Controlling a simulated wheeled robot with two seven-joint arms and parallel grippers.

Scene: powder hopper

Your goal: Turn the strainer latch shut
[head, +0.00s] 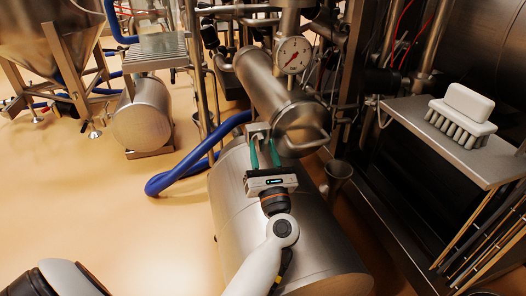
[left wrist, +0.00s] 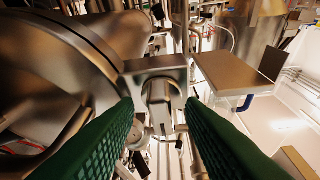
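The strainer is a long metal cylinder (head: 270,85) that slants through the middle of the head view, with a wide round end facing me. In the left wrist view, a metal bracket (left wrist: 155,66) sits beside the round metal body at left, and the small latch lever (left wrist: 161,115) hangs from it. My left gripper (head: 264,153) is pointed at this bracket, over the big steel drum. Its two green fingers (left wrist: 160,112) stand apart, one on each side of the lever, with a visible gap. In the head view the gripper partly hides the latch. My right gripper is not in view.
A pressure gauge (head: 293,55) stands behind the strainer. A steel drum (head: 318,240) lies under my left gripper. A white brush (head: 461,115) lies on a metal shelf (head: 436,150) at right. A blue hose (head: 185,172) curves at left. Open floor (head: 90,200) is at left.

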